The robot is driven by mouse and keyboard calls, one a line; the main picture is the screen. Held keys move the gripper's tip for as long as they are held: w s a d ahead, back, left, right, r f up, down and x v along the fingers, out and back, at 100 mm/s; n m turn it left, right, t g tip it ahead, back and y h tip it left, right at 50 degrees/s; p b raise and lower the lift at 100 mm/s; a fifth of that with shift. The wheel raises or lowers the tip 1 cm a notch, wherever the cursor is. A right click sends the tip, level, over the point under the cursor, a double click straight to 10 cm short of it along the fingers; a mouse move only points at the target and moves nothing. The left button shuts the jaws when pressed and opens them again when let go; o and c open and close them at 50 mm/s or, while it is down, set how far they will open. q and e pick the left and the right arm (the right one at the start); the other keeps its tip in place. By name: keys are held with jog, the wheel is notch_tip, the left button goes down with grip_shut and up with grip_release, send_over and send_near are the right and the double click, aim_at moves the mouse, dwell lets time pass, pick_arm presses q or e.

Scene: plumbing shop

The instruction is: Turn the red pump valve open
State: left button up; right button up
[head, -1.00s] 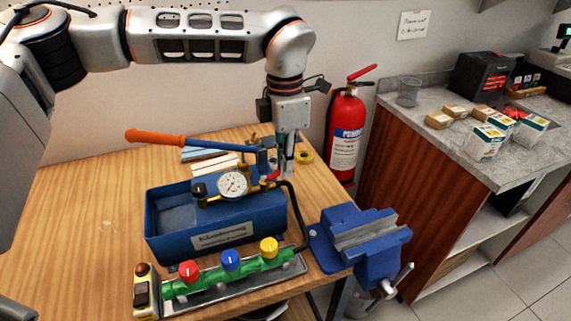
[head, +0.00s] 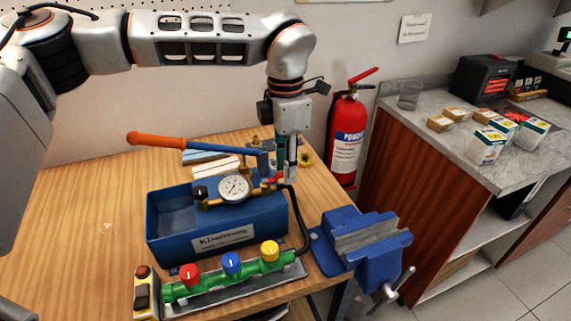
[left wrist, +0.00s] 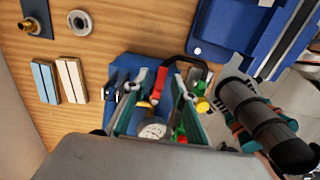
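The blue hand pump (head: 215,213) stands on the wooden bench, with an orange-gripped lever and a round gauge (head: 234,187). Its small red valve lever (head: 273,179) is right of the gauge. My left gripper (head: 287,165) points down just behind the valve, its fingers partly hidden by the pump's lever mount. In the left wrist view, the left gripper (left wrist: 158,108) is open, its two fingers spread either side of the red valve lever (left wrist: 159,84), with gaps on both sides. I see no contact. My right gripper is not in view.
A green manifold (head: 215,285) with red, blue and yellow knobs lies in front of the pump. A blue vise (head: 365,240) is at the bench's right edge. A black hose (head: 299,215) curves beside the pump. A fire extinguisher (head: 347,140) stands behind. The bench's left side is clear.

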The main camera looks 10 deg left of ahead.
pick_arm(q)
notch_tip(320, 180, up, 12)
dwell(0.5)
jog(key=shift+s, duration=0.1)
